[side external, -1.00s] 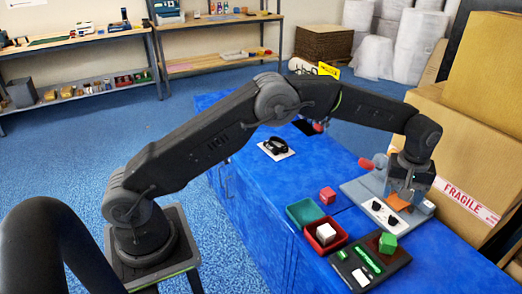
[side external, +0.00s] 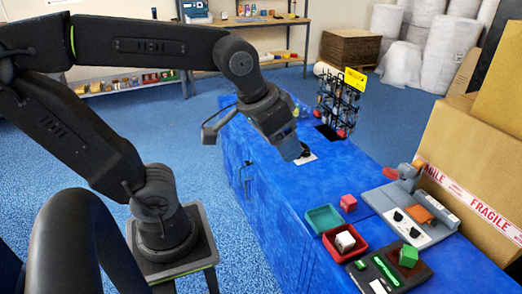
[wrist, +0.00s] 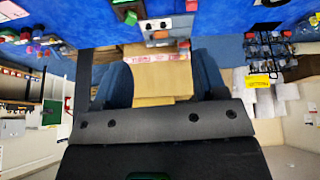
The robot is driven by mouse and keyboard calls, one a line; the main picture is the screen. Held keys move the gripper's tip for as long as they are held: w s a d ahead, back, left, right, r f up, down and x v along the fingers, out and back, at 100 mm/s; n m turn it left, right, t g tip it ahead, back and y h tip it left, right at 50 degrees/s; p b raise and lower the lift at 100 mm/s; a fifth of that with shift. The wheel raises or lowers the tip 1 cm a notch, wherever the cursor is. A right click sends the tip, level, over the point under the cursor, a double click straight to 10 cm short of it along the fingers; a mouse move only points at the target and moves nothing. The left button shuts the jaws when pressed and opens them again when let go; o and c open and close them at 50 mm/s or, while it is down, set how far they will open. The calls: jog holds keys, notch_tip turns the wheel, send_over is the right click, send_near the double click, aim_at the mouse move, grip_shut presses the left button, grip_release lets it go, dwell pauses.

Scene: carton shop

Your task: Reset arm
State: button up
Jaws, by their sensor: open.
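My gripper (side external: 293,150) hangs from the raised arm over the far left part of the blue table (side external: 300,185) in the side view. It points down and to the right, and its tip partly covers a small black object on a white card (side external: 309,159). I cannot tell the height between them. In the wrist view the dark jaws (wrist: 163,84) stand apart with no object between them; cartons show in the background there.
A teal tray (side external: 322,216), a red tray (side external: 333,252) with a white cube (side external: 345,241), and a red cube (side external: 348,202) sit mid-table. A black tray (side external: 373,272) holds a green cube (side external: 408,256). A grey fixture (side external: 383,198), wire rack (side external: 335,105) and cartons (side external: 460,160) stand nearby.

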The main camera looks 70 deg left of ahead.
jog(key=shift+m, duration=0.4)
jog(key=s, duration=0.1)
jog(key=s+f, duration=0.2)
jog(key=shift+s+a, duration=0.25)
jog(key=shift+a, duration=0.05)
